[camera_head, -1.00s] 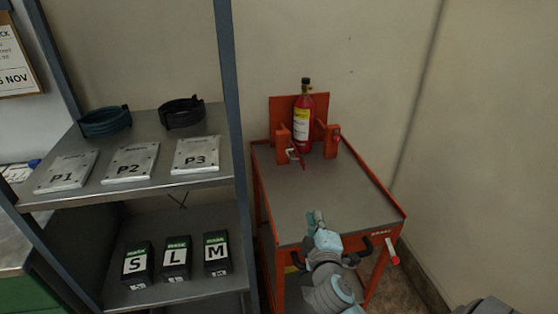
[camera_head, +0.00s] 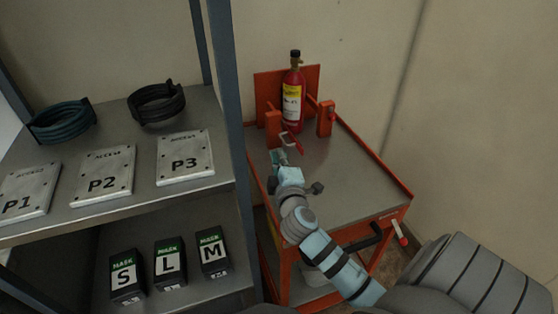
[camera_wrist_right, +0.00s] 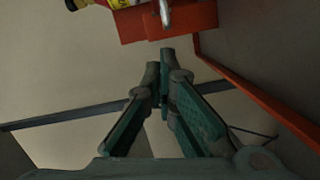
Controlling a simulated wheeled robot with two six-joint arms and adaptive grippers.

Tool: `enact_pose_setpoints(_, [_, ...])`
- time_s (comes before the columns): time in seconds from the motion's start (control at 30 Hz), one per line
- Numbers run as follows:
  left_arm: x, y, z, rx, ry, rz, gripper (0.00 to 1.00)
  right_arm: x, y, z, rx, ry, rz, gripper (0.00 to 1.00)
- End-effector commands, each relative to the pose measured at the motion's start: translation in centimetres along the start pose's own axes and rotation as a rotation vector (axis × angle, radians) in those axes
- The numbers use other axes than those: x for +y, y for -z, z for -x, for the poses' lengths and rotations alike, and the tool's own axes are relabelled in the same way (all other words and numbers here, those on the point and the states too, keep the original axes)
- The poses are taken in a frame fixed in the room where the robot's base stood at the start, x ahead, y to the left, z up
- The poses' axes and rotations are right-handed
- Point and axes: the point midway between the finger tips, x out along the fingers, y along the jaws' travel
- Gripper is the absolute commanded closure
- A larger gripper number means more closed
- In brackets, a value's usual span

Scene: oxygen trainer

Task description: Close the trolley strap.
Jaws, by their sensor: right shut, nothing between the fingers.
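A red cylinder (camera_head: 292,100) with a yellow and white label stands upright at the back of the orange trolley (camera_head: 340,170), between two orange posts. The strap (camera_head: 291,141), a small red and silver piece, hangs at the left post (camera_head: 273,128) and sticks out toward the front, not across to the right post (camera_head: 326,117). My right gripper (camera_head: 276,158) is shut and empty, just in front of and below the strap. In the right wrist view the shut fingertips (camera_wrist_right: 162,68) point at the orange post, with a silver part of the strap (camera_wrist_right: 166,14) just beyond. My left gripper is out of view.
A metal shelf rack (camera_head: 228,120) stands close to the left of the trolley, holding plates, coiled hoses and black boxes. The trolley's grey top (camera_head: 345,165) is clear on the right. A wall rises behind and to the right.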

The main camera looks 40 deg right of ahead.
Motion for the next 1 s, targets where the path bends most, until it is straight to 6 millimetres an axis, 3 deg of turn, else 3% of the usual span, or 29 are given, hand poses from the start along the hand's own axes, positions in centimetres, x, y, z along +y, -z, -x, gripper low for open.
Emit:
enact_pose_setpoints(0.2, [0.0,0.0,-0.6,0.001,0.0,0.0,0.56,-0.1,0.0,-3.9,0.0,0.0,0.001,1.0])
enact_pose_setpoints(0.33, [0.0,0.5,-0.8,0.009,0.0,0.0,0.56,-0.1,0.0,-5.1,0.0,0.001,0.0,1.0])
enact_pose_setpoints(1.0, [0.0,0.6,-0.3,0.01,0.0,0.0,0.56,0.2,-0.6,-5.3,0.04,0.007,0.005,1.0])
